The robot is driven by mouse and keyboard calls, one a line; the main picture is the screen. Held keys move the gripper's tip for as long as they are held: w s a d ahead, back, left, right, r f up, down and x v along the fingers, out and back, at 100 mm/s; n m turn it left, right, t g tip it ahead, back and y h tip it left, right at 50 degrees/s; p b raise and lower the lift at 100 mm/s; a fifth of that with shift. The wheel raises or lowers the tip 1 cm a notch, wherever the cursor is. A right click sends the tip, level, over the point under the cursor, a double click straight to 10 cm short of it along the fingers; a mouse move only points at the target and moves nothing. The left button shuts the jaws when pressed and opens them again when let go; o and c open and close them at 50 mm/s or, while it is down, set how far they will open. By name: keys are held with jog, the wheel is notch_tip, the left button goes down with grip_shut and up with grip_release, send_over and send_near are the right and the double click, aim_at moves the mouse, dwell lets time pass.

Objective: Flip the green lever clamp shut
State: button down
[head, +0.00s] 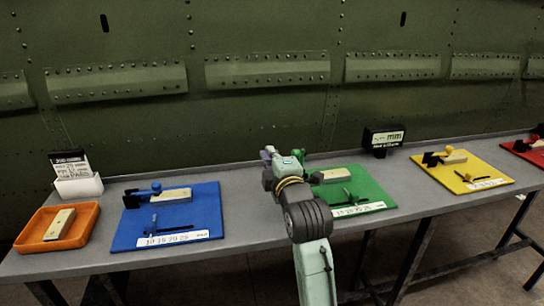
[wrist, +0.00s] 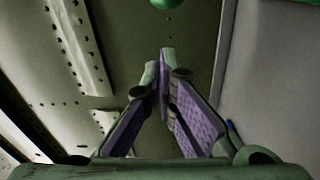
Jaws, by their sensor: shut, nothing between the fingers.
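The green mat (head: 372,187) lies on the bench and carries a pale wooden block (head: 335,175) and a printed strip. The green lever clamp (head: 306,160) is at the mat's back left, partly hidden by my arm. A round green knob (wrist: 165,3), which looks like its lever end, is cut off by the top edge of the wrist view. My gripper (wrist: 165,55) is shut and empty, its purple-padded fingers meeting at the tips, apart from the knob in the picture. In the head view my gripper (head: 267,153) is just left of the clamp. The lever's exact angle is hidden.
A blue mat (head: 205,205) with a blue-knobbed clamp lies left, beside an orange tray (head: 85,229) holding a block. A yellow mat (head: 490,174) and a red mat (head: 537,157) lie right. A black sign box (head: 376,148) stands behind. The riveted green fuselage wall (head: 220,110) rises behind the bench.

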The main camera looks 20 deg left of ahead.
jog(key=shift+w+d+p, duration=0.15)
jog(key=shift+w+d, duration=0.05)
jog(key=shift+d, duration=0.55)
jog(key=shift+w+d+p, duration=0.15)
jog(key=shift+w+d, duration=0.05)
jog(key=shift+d, duration=0.55)
jog(key=shift+w+d+r+m, duration=0.25)
jog(key=shift+d+m, duration=0.15)
jog(key=shift+m, duration=0.3)
jog(key=w+d+m, duration=0.4)
jog(key=d+m, duration=0.2)
jog(key=m, duration=0.4)
notch_tip(320, 180, up, 5)
jog(key=w+p, duration=0.1)
jog(key=p, duration=0.2)
jog(key=f+b+v, duration=0.1)
jog(key=b+v, duration=0.3)
jog(key=v, duration=0.5)
jog(key=shift+s+a+t+b, duration=0.15)
jog(key=shift+s+t+b, duration=0.15)
jog(key=shift+s, duration=0.2)
jog(key=shift+f, duration=0.1)
